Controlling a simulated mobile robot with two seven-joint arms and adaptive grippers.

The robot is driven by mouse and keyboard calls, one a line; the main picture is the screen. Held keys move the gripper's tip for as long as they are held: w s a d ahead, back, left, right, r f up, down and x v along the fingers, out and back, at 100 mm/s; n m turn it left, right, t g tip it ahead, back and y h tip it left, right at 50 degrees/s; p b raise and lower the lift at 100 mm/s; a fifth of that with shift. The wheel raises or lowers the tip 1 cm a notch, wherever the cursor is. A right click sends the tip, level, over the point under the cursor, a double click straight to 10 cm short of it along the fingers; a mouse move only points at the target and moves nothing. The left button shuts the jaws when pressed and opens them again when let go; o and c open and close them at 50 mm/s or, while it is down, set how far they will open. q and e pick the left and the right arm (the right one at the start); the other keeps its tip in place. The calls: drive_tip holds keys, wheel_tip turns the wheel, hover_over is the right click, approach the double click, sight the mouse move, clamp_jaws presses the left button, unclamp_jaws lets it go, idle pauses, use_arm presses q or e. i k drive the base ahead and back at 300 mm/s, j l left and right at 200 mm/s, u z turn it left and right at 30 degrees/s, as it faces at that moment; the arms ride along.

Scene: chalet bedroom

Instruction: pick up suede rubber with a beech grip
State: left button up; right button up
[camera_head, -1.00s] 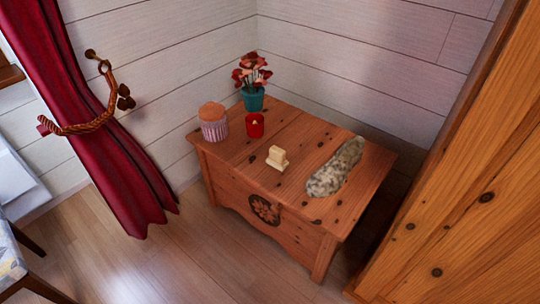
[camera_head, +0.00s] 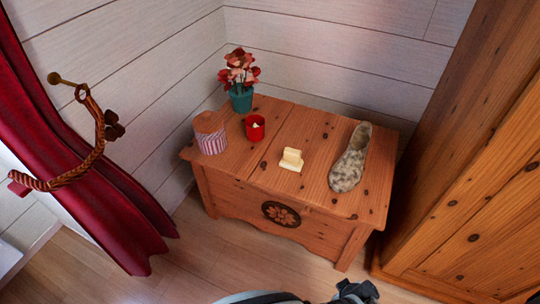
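A small pale cream block with a raised upright part (camera_head: 291,160), which looks like the suede rubber with its beech grip, sits on the lid of the wooden chest (camera_head: 310,190). It is near the middle of the lid towards the front edge, with clear wood around it. Nothing touches it. Grey and dark parts of my own body show at the bottom edge, well in front of the chest. I make out no fingertips there, and neither gripper can be clearly seen.
On the chest stand a striped round container (camera_head: 211,140), a red candle cup (camera_head: 255,128), a potted red flower (camera_head: 241,98) and a mottled slipper (camera_head: 350,160). A wooden wardrobe (camera_head: 470,170) stands close at right, a red curtain (camera_head: 95,185) at left. Floor in front is free.

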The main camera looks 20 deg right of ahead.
sight(291, 160)
drive_tip(key=i+j+z, duration=0.1)
drive_tip(key=j+z, duration=0.6)
drive_tip(key=z, duration=0.25)
drive_tip(key=i, duration=0.05)
